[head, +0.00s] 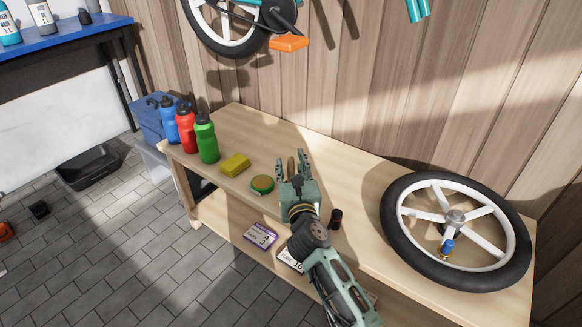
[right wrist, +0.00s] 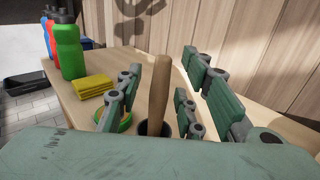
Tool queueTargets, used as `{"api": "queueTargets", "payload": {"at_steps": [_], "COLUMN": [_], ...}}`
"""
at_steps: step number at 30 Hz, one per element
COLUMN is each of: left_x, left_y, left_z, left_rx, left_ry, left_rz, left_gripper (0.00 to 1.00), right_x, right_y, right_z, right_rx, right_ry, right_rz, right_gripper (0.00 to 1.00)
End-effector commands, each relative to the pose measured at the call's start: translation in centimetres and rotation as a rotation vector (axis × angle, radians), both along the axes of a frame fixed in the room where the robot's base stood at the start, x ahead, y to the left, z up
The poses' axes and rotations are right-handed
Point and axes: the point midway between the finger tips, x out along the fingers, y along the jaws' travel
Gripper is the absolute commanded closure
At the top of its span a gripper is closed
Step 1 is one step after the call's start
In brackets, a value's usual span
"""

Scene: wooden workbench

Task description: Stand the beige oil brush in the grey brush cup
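The beige oil brush (right wrist: 159,88) stands nearly upright in the right wrist view, with its wooden handle up. Its lower end goes into the dark opening of what looks like the grey brush cup (right wrist: 141,128), mostly hidden by my gripper body. In the head view the handle (head: 291,166) shows between my fingers, and the cup is hidden. My right gripper (head: 297,160) is open, its fingers on both sides of the handle with gaps; it also shows in the right wrist view (right wrist: 158,92). My left gripper is not in view.
A small dark cylinder (head: 335,219) is right of my wrist. A wheel (head: 394,229) lies at the right. Bare wood lies between.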

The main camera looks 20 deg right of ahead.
Motion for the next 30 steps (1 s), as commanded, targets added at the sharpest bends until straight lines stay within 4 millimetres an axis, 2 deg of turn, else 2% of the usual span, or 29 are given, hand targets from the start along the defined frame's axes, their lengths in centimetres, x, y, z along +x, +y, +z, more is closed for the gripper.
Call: {"api": "queueTargets", "payload": {"at_steps": [4, 7, 15, 21, 25, 30], "left_x": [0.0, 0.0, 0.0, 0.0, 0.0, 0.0], "left_y": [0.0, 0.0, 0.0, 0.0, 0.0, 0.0], "left_z": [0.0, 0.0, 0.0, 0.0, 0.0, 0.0], "left_rx": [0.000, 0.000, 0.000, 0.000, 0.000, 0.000], "left_ry": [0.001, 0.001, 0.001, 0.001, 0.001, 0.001], "left_rz": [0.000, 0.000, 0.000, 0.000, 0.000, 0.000], "left_gripper": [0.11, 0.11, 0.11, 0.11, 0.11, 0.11], "right_x": [-0.5, -1.8, -7.5, -10.7, -11.7, -12.0], "right_y": [0.1, 0.3, 1.0, 1.4, 1.5, 1.5], "right_z": [-0.1, -0.1, -0.2, -0.2, -0.1, 0.0], "right_rx": [0.000, -0.001, 0.000, 0.000, 0.000, 0.000], "right_ry": [0.001, 0.001, 0.003, 0.002, 0.001, -0.001], "right_rz": [0.000, 0.001, 0.001, 0.001, 0.000, 0.000], "right_gripper": [0.65, 0.65, 0.65, 0.65, 0.65, 0.65]}}
